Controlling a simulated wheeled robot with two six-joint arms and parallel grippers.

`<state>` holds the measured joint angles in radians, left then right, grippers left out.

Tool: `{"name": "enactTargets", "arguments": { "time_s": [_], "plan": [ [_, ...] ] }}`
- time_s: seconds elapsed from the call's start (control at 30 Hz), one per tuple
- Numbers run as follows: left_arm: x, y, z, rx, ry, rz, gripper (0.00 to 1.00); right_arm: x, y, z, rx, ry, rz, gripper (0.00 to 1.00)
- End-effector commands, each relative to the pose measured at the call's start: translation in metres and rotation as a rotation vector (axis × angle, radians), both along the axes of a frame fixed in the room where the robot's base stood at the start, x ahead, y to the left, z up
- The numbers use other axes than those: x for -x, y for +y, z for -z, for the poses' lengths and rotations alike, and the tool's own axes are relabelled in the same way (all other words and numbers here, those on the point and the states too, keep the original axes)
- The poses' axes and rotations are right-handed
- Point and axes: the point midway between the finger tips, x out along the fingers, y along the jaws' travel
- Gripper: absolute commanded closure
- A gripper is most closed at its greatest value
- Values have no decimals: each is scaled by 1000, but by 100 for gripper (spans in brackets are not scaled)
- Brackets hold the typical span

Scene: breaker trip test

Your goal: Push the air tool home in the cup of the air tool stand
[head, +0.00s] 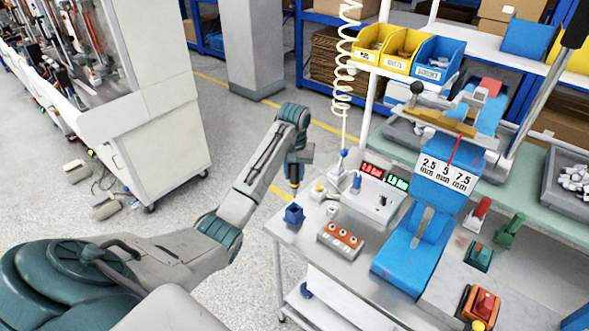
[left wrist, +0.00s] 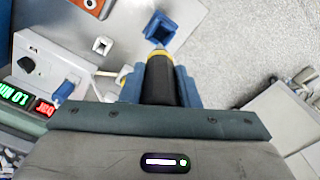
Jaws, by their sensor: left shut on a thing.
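My left gripper (head: 296,160) is shut on the air tool (left wrist: 160,82), a dark body with a yellow band and a narrow tip. In the head view the air tool (head: 294,182) points down, above the blue cup of the air tool stand (head: 293,214) at the table's left corner. A gap shows between tip and cup there. In the left wrist view the blue cup (left wrist: 160,27) has a square open mouth, and the tip shows just short of its near edge. The fingers hide part of the tool. My right gripper is not in view.
A grey box with red and green displays (head: 372,170) and an orange-topped block (head: 340,238) stand right of the cup. A small white holder (left wrist: 102,45) is close to the cup. A blue press (head: 415,245) stands farther right. A white coiled hose (head: 345,90) hangs behind.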

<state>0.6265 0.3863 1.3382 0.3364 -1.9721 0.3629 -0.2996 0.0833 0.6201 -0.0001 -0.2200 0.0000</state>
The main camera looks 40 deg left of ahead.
Motion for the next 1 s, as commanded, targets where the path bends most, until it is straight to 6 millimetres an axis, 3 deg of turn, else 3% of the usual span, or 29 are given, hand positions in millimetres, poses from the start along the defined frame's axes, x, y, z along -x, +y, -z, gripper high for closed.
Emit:
{"name": "enactTargets", "arguments": {
  "time_s": [0.4, 1.0],
  "plan": [
    [0, 0, 35, 0, 0, 0, 94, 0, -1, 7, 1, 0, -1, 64],
    [0, 0, 40, 0, -1, 0, 94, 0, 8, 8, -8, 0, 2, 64]
  ]
}}
